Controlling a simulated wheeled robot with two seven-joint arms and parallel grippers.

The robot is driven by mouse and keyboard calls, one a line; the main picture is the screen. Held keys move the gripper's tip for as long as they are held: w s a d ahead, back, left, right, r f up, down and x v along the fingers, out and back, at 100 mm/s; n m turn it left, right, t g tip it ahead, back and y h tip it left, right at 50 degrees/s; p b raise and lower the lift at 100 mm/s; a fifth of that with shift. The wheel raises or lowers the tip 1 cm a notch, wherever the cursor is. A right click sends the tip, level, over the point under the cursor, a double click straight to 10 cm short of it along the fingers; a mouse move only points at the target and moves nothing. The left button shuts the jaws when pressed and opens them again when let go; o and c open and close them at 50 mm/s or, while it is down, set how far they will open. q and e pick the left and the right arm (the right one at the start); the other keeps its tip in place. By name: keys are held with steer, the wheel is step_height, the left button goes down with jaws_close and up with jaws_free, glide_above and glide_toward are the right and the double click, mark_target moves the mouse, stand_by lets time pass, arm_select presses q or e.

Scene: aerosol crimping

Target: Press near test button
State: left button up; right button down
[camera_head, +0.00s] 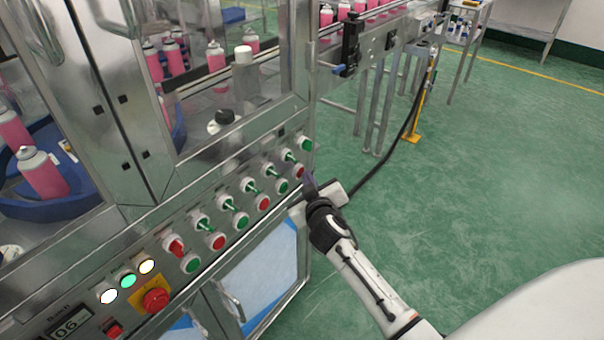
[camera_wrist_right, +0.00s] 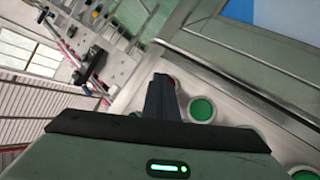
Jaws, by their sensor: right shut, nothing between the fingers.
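The machine's sloped steel panel carries a row of round push buttons, and I cannot read which is labelled as the test button. At the panel's right end are a green button (camera_head: 306,144), a red button (camera_head: 299,171) and another green button (camera_head: 282,186). My right gripper (camera_head: 309,184) is shut and empty, its tip close beside the red button. In the right wrist view the shut fingers (camera_wrist_right: 160,88) partly cover a red button, with a green button (camera_wrist_right: 201,109) just to their right. I cannot tell whether the tip touches the panel. My left gripper is out of view.
Green selector switches (camera_head: 250,186) line the panel above the buttons. A red emergency stop (camera_head: 155,299) and lit lamps (camera_head: 128,281) are at the near left. Pink cans (camera_head: 42,174) stand inside the machine. Green floor (camera_head: 480,180) lies open to the right.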

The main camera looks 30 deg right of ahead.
steer(key=shift+s+d+p, duration=0.3)
steer(key=shift+s, duration=0.4)
steer(key=s, duration=0.1)
steer(key=s+d+p, duration=0.1)
steer(key=s, duration=0.1)
steer(key=s+d, duration=0.1)
steer(key=shift+s+p, duration=0.3)
steer(key=shift+s, duration=0.05)
stand_by(0.7)
